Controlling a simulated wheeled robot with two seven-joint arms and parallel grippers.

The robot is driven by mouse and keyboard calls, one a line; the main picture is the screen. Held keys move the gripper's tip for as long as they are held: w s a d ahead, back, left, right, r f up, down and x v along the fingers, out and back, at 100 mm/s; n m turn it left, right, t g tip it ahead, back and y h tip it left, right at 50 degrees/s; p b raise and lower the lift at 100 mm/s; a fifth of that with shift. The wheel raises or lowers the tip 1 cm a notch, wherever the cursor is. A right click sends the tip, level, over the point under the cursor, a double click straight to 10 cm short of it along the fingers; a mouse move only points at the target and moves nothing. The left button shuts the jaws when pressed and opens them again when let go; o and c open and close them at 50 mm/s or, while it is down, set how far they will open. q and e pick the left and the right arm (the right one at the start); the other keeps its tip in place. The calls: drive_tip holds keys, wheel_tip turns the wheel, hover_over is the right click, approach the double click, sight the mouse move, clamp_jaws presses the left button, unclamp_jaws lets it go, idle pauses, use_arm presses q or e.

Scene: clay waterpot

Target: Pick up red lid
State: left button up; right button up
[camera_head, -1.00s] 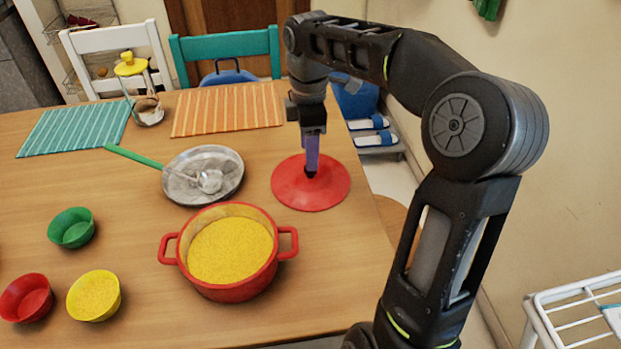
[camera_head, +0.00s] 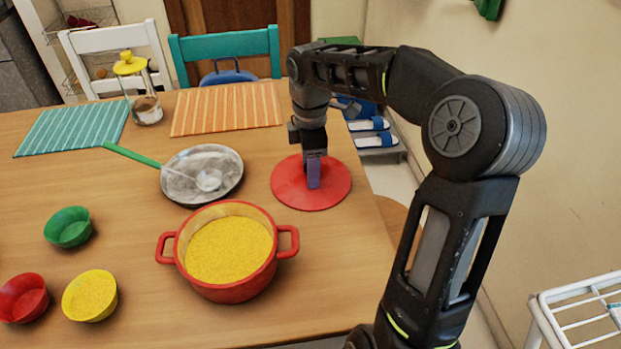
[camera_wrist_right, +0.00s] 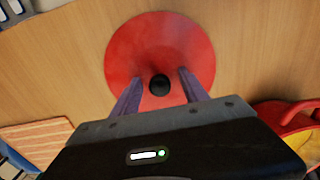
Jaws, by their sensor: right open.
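The red lid (camera_head: 290,188) lies flat on the wooden table, right of the plate and behind the pot. In the right wrist view the lid (camera_wrist_right: 135,48) shows its dark round knob (camera_wrist_right: 159,85) near its middle. My right gripper (camera_head: 313,186) points down over the lid, low at its centre. In the right wrist view the gripper (camera_wrist_right: 157,92) is open, with one purple finger on each side of the knob. I cannot tell whether the fingers touch the lid. In the head view the gripper hides the knob. My left gripper is not in view.
A red pot (camera_head: 228,290) filled with yellow grains stands in front of the lid. A metal plate (camera_head: 205,160) with a green-handled ladle (camera_head: 140,156) lies to the left. Several small bowls (camera_head: 70,228) stand at the front left. The table's right edge is close to the lid.

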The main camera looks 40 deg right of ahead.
idle(0.4)
clamp_jaws()
idle(0.4)
